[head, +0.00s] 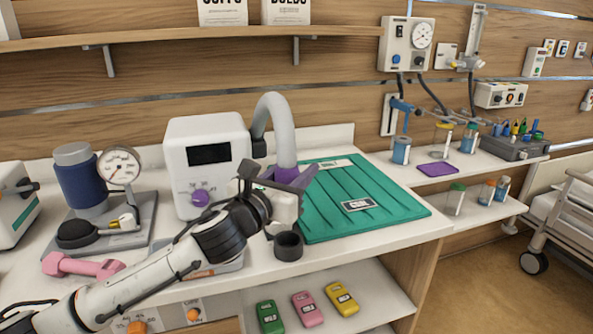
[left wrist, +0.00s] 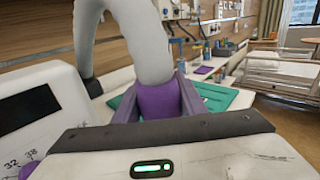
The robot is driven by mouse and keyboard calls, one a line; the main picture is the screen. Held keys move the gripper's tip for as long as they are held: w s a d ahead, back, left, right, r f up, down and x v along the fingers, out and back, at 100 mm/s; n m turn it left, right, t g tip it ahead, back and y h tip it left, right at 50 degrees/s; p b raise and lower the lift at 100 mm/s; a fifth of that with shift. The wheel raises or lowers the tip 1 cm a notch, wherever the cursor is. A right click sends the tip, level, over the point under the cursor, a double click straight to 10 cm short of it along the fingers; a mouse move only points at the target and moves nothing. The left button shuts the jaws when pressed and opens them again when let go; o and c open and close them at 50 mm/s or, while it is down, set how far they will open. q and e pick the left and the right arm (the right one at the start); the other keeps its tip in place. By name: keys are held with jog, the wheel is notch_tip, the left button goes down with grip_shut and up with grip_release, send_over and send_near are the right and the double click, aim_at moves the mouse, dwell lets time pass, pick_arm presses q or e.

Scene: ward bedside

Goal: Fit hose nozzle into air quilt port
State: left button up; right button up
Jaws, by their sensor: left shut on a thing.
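The grey hose (head: 281,118) arches out of the white blower unit (head: 205,150) and comes down to its purple nozzle (head: 287,173). My left gripper (head: 291,177) is shut on the nozzle, near the left edge of the green air quilt (head: 365,192). In the left wrist view the purple nozzle (left wrist: 157,101) sits between the two fingers of the gripper (left wrist: 157,85), with the hose (left wrist: 135,38) rising from it. The quilt (left wrist: 216,97) lies flat beyond. I cannot make out the quilt's port; my gripper covers that area. My right gripper is not in view.
A pressure gauge stand (head: 120,170) and a pink dumbbell (head: 82,266) are at left. Several coloured boxes (head: 307,308) lie on the lower shelf. A side shelf at right holds jars and a purple mat (head: 438,169).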

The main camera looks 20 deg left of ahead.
pick_arm(q)
jog(key=w+a+f, duration=0.3)
jog(key=w+a, duration=0.1)
jog(key=w, duration=0.3)
jog(key=shift+a, duration=0.4)
dwell(0.9)
jog(key=shift+w, duration=0.1)
jog(key=shift+f+b, duration=0.45)
jog(key=shift+f, duration=0.55)
jog(key=shift+f+b, duration=1.4)
jog(key=shift+f, duration=0.65)
jog(key=o, duration=1.1)
